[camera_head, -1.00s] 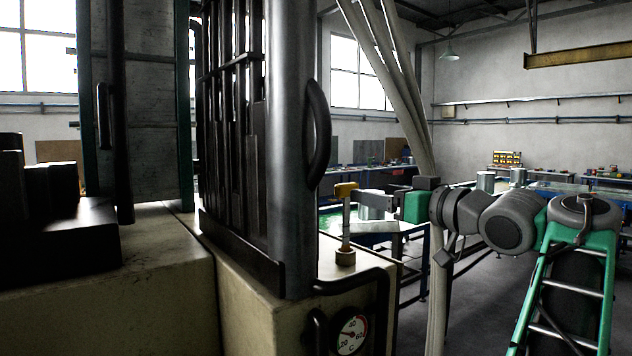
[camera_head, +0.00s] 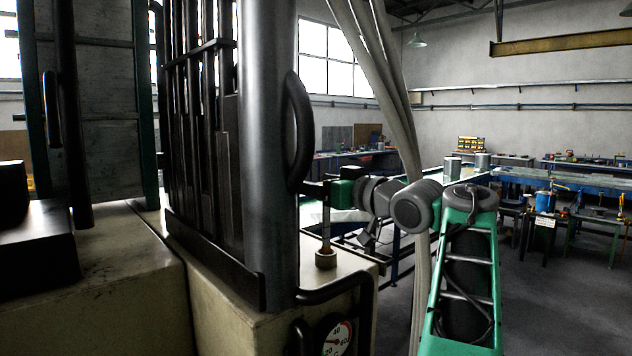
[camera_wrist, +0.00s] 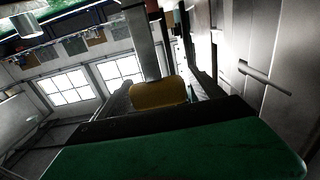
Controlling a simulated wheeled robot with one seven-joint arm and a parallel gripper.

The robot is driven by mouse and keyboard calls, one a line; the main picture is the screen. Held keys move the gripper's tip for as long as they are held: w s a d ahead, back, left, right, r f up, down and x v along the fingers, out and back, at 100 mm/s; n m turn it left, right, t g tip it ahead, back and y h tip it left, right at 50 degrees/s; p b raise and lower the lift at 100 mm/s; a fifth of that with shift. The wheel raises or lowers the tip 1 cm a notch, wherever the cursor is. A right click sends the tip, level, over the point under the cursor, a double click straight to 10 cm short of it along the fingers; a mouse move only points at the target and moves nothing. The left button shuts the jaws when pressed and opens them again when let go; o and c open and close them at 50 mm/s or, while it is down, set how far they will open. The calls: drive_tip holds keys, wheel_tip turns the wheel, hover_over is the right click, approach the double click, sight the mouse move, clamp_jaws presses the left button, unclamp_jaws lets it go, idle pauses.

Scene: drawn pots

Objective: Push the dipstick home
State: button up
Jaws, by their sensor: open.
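The dipstick's rod (camera_head: 326,222) stands upright in a round collar (camera_head: 326,259) on top of the cream housing, with a stretch of rod showing above the collar. Its yellow handle does not show in the head view. In the wrist view the yellow handle (camera_wrist: 158,94) lies close ahead of the green palm, with the grey rod (camera_wrist: 144,45) running away from it. My gripper (camera_head: 314,190) is at the top of the rod, reaching in from the right. Its dark fingers are open, one on each side of the handle. Whether they touch it I cannot tell.
A large grey cylinder (camera_head: 268,150) with a black handle (camera_head: 299,130) stands just left of the dipstick. A black pipe (camera_head: 345,288) and a dial gauge (camera_head: 338,338) sit on the housing's front. Pale hoses (camera_head: 385,80) hang behind my arm. Workbenches stand farther back.

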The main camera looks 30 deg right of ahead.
drive_tip(key=shift+c, duration=0.2)
clamp_jaws()
idle(0.6)
